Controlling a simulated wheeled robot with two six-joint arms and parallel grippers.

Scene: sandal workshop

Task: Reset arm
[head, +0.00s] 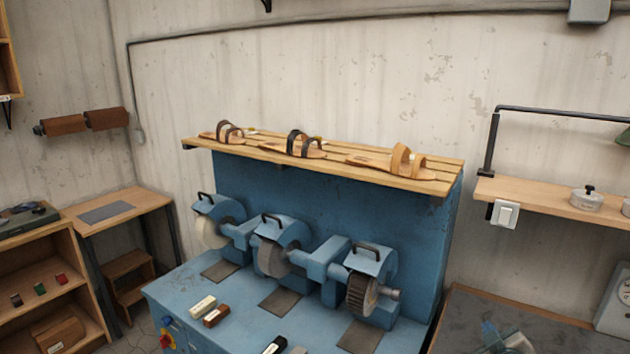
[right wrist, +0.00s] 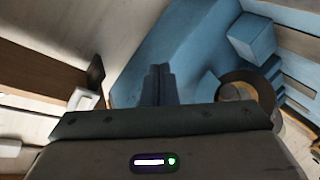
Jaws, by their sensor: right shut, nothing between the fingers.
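My right gripper (right wrist: 159,72) shows in the right wrist view, its two dark fingers pressed together with nothing between them. Behind the fingers in that view is the blue surface of the grinding machine (right wrist: 190,45). The fingers look clear of it, but the exact gap cannot be told. I cannot clearly make out the right gripper in the head view. My left gripper is in neither view.
The blue machine (head: 190,290) carries several wheels, with bars (head: 215,313) lying on its top. Sandals (head: 400,163) rest on a slatted shelf (head: 335,178) above. A wall shelf (head: 545,198) with a white switch (head: 505,213) is at right. A wooden cabinet (head: 85,280) stands at left.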

